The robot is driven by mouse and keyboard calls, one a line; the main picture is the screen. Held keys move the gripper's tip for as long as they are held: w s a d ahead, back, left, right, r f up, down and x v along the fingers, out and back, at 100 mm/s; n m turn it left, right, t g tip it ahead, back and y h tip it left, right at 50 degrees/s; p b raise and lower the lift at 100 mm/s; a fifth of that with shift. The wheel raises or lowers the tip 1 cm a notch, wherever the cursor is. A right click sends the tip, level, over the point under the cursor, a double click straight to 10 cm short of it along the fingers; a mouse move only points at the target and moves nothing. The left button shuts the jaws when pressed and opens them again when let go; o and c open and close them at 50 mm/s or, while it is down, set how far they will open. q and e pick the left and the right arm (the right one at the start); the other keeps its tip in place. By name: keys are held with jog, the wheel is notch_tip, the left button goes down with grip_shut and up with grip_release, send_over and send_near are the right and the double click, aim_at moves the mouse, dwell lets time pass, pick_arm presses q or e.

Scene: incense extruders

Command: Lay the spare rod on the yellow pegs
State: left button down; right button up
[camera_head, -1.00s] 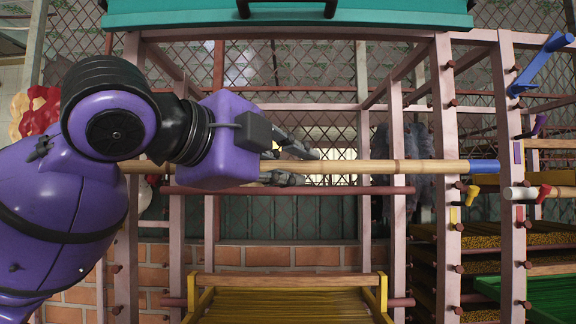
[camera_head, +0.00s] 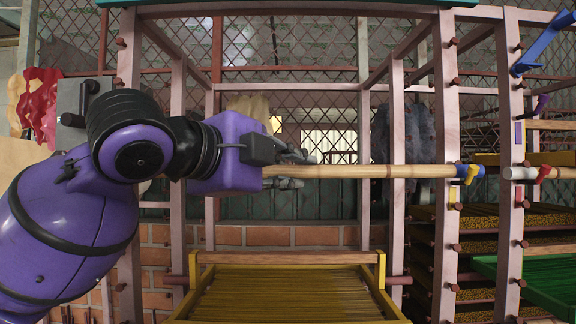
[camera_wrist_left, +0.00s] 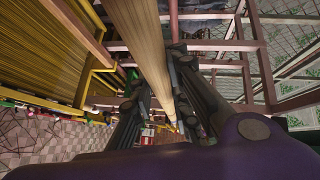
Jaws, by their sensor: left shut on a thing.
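The spare rod (camera_head: 390,171), a long bamboo pole with a blue right end (camera_head: 480,171), lies level across the rack. My left gripper (camera_head: 300,170) is shut around it, left of the rod's visible middle. In the left wrist view the rod (camera_wrist_left: 148,45) runs between the fingers (camera_wrist_left: 157,80). A yellow peg (camera_head: 468,174) on the right-hand post overlaps the blue end; whether they touch, I cannot tell. The other yellow peg is not visible. The rod's left end is hidden behind my arm. My right gripper is not in view.
Pink rack posts (camera_head: 446,120) with red-brown pegs stand around the rod. A second rod with a white end (camera_head: 519,173) sits at a red peg (camera_head: 543,173) to the right. A yellow-framed tray (camera_head: 290,300) of thin sticks is below. A blue bracket (camera_head: 540,55) juts at upper right.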

pick_arm(q)
jog(key=c, duration=1.6)
grip_release()
jog(key=o, duration=0.3)
jog(key=shift+o, duration=0.2)
jog(key=shift+s, duration=0.1)
jog(key=s, duration=1)
jog(key=shift+w, duration=0.1)
